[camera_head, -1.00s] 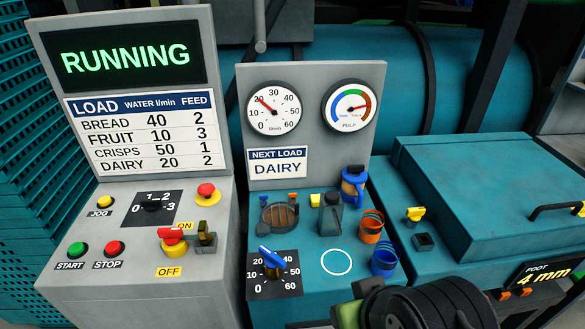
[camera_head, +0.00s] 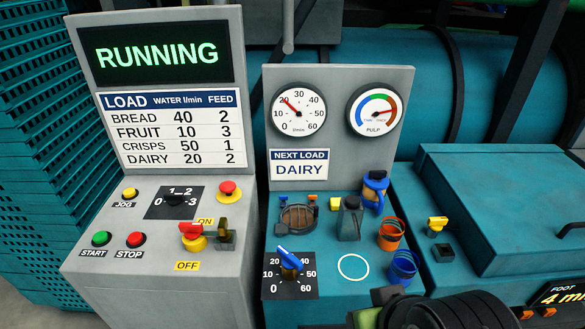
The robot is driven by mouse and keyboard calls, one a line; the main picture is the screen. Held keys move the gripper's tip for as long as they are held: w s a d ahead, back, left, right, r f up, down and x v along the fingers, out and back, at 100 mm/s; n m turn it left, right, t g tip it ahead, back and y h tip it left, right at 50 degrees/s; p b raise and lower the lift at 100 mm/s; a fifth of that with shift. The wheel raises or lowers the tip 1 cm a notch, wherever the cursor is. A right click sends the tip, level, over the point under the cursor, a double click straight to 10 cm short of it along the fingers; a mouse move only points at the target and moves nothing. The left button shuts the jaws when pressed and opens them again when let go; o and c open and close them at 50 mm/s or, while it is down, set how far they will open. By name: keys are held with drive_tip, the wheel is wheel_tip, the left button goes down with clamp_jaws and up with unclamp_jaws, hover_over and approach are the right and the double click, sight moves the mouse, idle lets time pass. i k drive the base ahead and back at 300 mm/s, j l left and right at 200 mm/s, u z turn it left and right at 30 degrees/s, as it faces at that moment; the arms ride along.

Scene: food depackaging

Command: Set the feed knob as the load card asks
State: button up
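The feed knob (camera_head: 153,205) is a dark knob on a black plate marked 0 to 3, on the grey left cabinet. Its pointer is too dark to read. The load card (camera_head: 299,164) reads NEXT LOAD DAIRY. The load table (camera_head: 172,131) on the upright panel lists DAIRY with water 20 and feed 2. A dark ribbed part of my arm (camera_head: 450,312) shows at the bottom right, well away from the feed knob. My gripper's fingers do not show.
A blue-handled knob (camera_head: 290,260) on a 0 to 60 plate points up-left. The left gauge (camera_head: 298,111) reads about 20. A red-and-yellow ON/OFF switch (camera_head: 192,236) and a red mushroom button (camera_head: 228,189) flank the feed plate. The screen (camera_head: 156,55) reads RUNNING.

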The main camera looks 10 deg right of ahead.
sight(174, 199)
drive_tip(key=i+j, duration=0.1)
drive_tip(key=j, duration=0.4)
drive_tip(key=i+j, duration=0.1)
drive_tip(key=j, duration=0.85)
drive_tip(key=i+j+u, duration=0.1)
drive_tip(key=j, duration=0.35)
drive_tip(key=i+j, duration=0.15)
drive_tip(key=j, duration=0.35)
